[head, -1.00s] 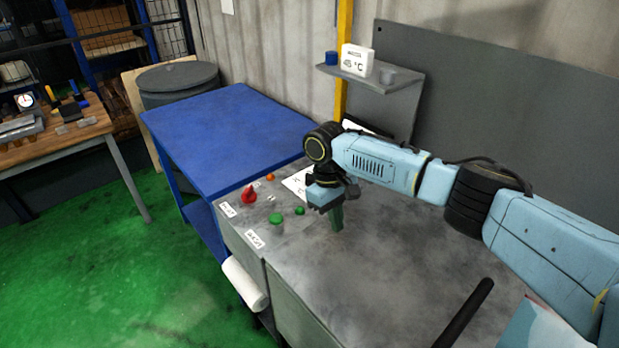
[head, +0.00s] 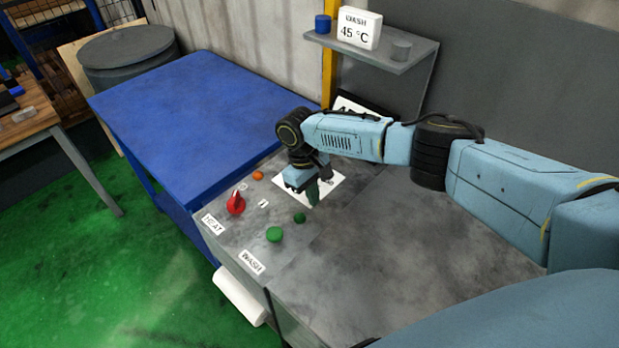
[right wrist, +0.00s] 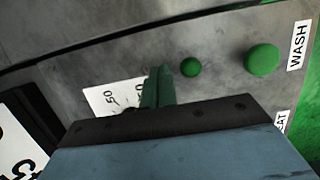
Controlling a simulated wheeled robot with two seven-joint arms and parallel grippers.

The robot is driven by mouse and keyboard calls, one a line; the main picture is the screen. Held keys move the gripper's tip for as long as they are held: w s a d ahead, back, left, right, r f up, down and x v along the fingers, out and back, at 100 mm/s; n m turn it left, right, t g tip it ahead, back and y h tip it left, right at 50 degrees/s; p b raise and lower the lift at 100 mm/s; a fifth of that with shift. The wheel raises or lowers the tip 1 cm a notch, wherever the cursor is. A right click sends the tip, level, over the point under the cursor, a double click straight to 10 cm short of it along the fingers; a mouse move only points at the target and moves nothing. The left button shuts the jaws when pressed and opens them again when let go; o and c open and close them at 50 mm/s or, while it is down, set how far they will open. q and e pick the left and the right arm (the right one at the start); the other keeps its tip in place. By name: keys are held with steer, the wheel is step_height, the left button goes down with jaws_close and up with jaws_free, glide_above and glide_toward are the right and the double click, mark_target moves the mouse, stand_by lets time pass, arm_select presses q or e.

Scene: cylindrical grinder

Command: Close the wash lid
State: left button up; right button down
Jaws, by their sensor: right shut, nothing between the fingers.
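The wash machine's grey top (head: 385,245) lies flat, with a seam between it and the control panel; it seems to be the wash lid. A black bar that was on it earlier is mostly out of view. My right gripper (head: 313,195) is shut and empty, pointing down over the control panel beside a white paper. In the right wrist view its green fingers (right wrist: 158,88) are together near the paper (right wrist: 115,95) and a small green button (right wrist: 190,67). The left gripper is not in view.
The panel has a red knob (head: 236,203), a large green button (head: 274,234), an orange light (head: 258,175) and a WASH label (head: 251,262). A blue table (head: 200,125) stands at left. A shelf (head: 375,52) holds a display reading 45 °C (head: 359,28).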

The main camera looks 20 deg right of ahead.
steer(key=shift+x, duration=1.15)
steer(key=s, duration=0.1)
steer(key=s+d+p, duration=0.1)
steer(key=s+p, duration=0.1)
steer(key=shift+s+d+r, duration=0.15)
steer(key=shift+d+r, duration=0.05)
steer(key=shift+d, duration=0.05)
steer(key=shift+s+f, duration=0.1)
steer(key=shift+s, duration=0.05)
